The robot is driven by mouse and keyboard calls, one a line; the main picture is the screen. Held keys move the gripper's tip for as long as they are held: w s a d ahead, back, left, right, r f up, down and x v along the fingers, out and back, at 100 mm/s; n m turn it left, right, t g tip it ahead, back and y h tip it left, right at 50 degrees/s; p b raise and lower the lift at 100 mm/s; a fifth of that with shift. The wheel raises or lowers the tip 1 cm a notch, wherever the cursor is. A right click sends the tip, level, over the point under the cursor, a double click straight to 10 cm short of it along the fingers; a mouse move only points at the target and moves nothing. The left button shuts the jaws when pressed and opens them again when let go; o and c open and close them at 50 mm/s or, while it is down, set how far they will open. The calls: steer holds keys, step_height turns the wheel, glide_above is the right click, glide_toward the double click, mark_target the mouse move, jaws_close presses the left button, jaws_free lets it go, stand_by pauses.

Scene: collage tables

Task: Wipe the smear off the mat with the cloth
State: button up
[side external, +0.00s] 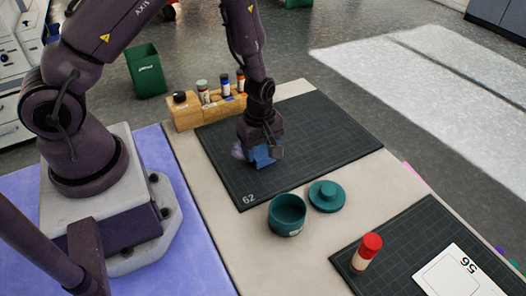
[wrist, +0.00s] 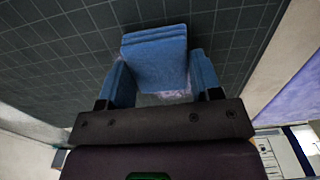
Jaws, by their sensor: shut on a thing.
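The blue cloth (side external: 263,156) is held in my gripper (side external: 262,145), low over the dark gridded mat marked 62 (side external: 310,125). In the wrist view the folded cloth (wrist: 155,55) sits in front of my gripper (wrist: 160,85), with blue parts at both sides. A pale lilac smear (side external: 238,152) shows on the mat at the left of the cloth. A bit of it shows in the wrist view (wrist: 175,95) just below the cloth. The cloth's underside is hidden, so I cannot tell whether it touches the mat.
A teal open jar (side external: 287,215) and a teal lid (side external: 326,196) stand near the mat's front edge. A wooden rack (side external: 185,118) with several bottles is at its back left.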

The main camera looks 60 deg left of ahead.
steer(key=shift+a, duration=4.3)
steer(key=shift+w+a, duration=0.2)
steer(key=shift+w, duration=0.55)
steer(key=shift+d, duration=5.75)
steer(key=shift+r, duration=2.55)
